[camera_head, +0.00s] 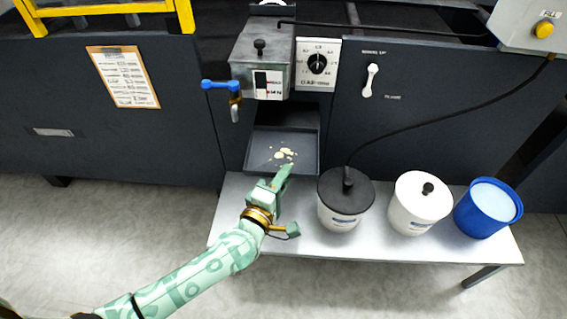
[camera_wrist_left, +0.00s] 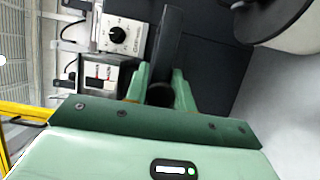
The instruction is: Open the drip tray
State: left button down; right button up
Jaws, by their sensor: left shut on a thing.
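The drip tray (camera_head: 256,157) is a dark grey, shallow tray below the glue tank. It sticks out from the machine front, and its floor shows with pale yellowish drips on it. My left gripper (camera_head: 284,174) is at the tray's front edge and shut on it; the fingers hide the gripped part. In the left wrist view the two green fingers (camera_wrist_left: 160,88) close around a dark part in front of the dark tray (camera_wrist_left: 170,38). My right gripper is in neither view.
A metal glue tank (camera_head: 250,55) with a blue-handled valve (camera_head: 218,85) is above the tray. A bench (camera_head: 375,246) stands below, holding a black-lidded pot (camera_head: 340,215), a white pot (camera_head: 415,213) and a blue bucket (camera_head: 475,220) to the right. A dial panel (camera_head: 318,72) is beside the tank.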

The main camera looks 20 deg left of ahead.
pick_arm(q)
jog(key=shift+f, duration=0.1)
jog(key=c, duration=1.2)
grip_release()
jog(key=shift+s, duration=0.1)
jog(key=s+p, duration=0.1)
jog(key=s, duration=0.4)
jog(key=s+a+p, duration=0.1)
jog(key=s, duration=0.4)
jog(key=s+a+p, duration=0.1)
jog(key=s, duration=0.5)
jog(key=shift+p, duration=0.3)
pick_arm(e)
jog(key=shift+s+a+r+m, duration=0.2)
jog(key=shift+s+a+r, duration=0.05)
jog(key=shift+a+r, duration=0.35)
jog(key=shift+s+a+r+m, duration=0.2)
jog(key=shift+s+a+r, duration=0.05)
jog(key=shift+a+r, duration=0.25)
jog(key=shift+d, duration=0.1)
